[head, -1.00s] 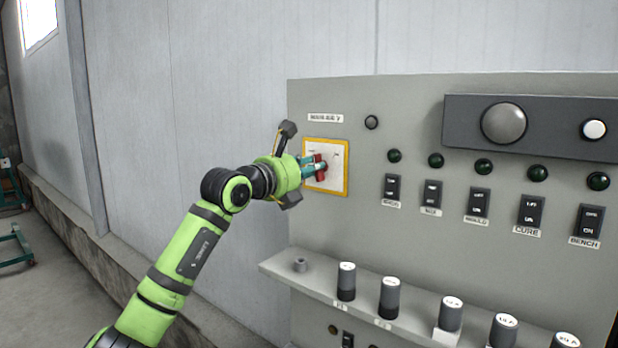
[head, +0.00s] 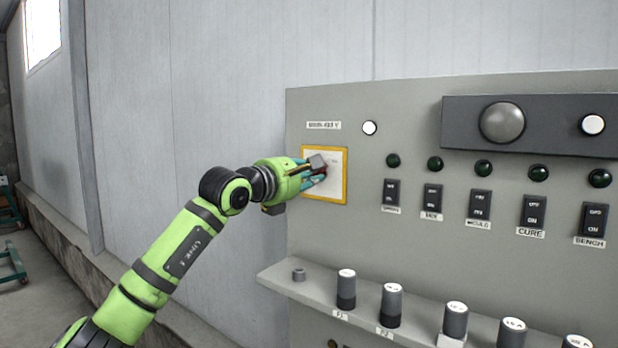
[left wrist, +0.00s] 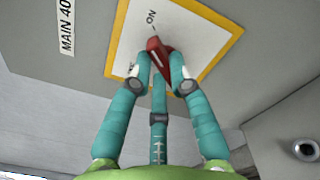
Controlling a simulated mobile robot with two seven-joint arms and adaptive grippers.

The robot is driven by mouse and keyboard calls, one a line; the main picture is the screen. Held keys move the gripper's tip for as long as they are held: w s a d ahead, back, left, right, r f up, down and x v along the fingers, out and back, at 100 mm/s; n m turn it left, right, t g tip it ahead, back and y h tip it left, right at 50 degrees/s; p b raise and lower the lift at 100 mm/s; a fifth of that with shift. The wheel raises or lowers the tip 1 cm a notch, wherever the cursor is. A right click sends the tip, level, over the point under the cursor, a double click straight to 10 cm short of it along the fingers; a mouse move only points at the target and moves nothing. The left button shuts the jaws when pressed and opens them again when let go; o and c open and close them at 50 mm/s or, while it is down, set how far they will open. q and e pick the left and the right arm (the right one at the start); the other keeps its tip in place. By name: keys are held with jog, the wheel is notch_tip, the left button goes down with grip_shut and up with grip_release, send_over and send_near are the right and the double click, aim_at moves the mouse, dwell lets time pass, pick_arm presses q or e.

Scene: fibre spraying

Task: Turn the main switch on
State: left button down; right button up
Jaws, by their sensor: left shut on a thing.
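The main switch is a red handle (left wrist: 158,52) on a white plate with a yellow border (head: 345,190) at the left of the grey panel. My left gripper (head: 322,169) is at the plate, its teal fingers shut on the red handle, which is mostly hidden in the head view. In the left wrist view the fingers (left wrist: 160,75) sit on both sides of the handle, and its tip is near the "ON" mark. A small round lamp (head: 369,128) above the plate is lit white. My right gripper is not in view.
Right of the switch are several black rocker switches (head: 432,198) under dark green lamps (head: 435,164). A ledge (head: 290,284) with several grey cylinders (head: 391,305) juts out below my left gripper. The wall (head: 230,90) to the left is bare.

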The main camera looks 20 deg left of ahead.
pick_arm(q)
jog(key=shift+r+m, duration=0.15)
jog(key=shift+m, duration=0.35)
dwell(0.3)
jog(key=c, duration=1.1)
grip_release()
jog(key=shift+c, duration=0.2)
jog(key=v, duration=1.2)
